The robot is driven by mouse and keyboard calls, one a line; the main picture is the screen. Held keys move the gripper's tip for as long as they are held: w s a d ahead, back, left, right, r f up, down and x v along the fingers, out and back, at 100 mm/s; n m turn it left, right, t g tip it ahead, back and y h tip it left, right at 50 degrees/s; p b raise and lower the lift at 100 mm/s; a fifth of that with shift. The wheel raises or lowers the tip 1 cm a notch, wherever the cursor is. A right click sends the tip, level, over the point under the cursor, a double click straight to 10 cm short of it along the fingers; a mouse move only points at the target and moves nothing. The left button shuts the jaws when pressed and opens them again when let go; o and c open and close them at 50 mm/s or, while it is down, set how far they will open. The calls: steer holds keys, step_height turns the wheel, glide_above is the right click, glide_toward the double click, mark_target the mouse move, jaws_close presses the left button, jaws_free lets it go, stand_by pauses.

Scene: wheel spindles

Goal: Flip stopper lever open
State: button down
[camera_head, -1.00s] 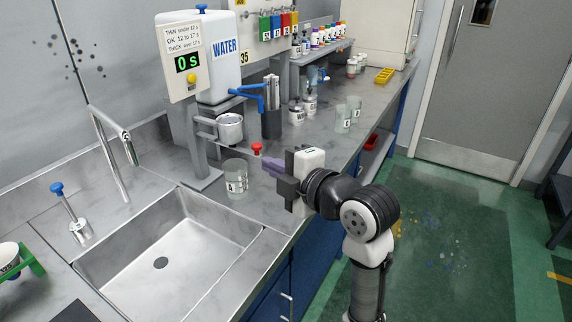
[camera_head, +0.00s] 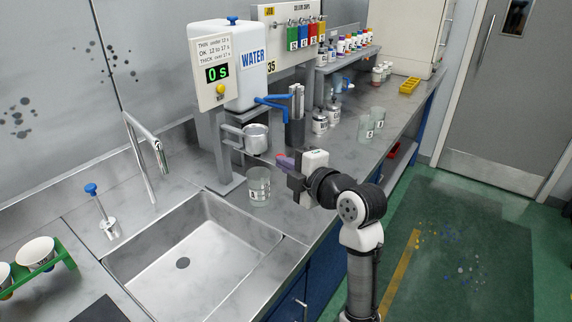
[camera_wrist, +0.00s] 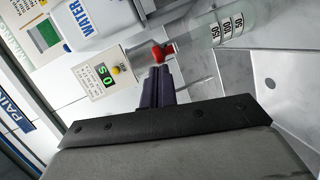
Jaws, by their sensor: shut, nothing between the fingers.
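The stopper lever's red knob (camera_head: 281,157) sticks out below the metal cup (camera_head: 256,138) on the grey stand. In the wrist view the red knob (camera_wrist: 163,53) is just beyond my fingertips; I cannot tell whether they touch it. My gripper (camera_head: 289,164) is shut and empty, with its dark purple fingers pointing at the knob from the right. In the wrist view the fingers of my gripper (camera_wrist: 159,72) are together. The rest of the lever is mostly hidden. A clear beaker (camera_head: 259,186) marked with numbers stands below the cup, left of my fingers.
The sink (camera_head: 190,240) lies at the front left. The timer panel (camera_head: 215,72) reads 0 s beside the white water tank (camera_head: 240,65) with its blue tap (camera_head: 273,106). Glass beakers (camera_head: 372,122) and tins stand further back on the bench. A faucet (camera_head: 145,155) rises behind the sink.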

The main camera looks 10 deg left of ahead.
steer(key=w+d+n+g+y+b, duration=0.2)
steer(key=w+n+g+y+b, duration=0.1)
steer(key=w+b, duration=0.4)
steer(key=w+n+g, duration=0.1)
steer(key=w+g, duration=0.1)
steer(key=shift+d+n+g+b, duration=0.25)
steer(key=shift+n+g+b, duration=0.05)
steer(key=shift+g+b, duration=0.1)
stand_by(0.4)
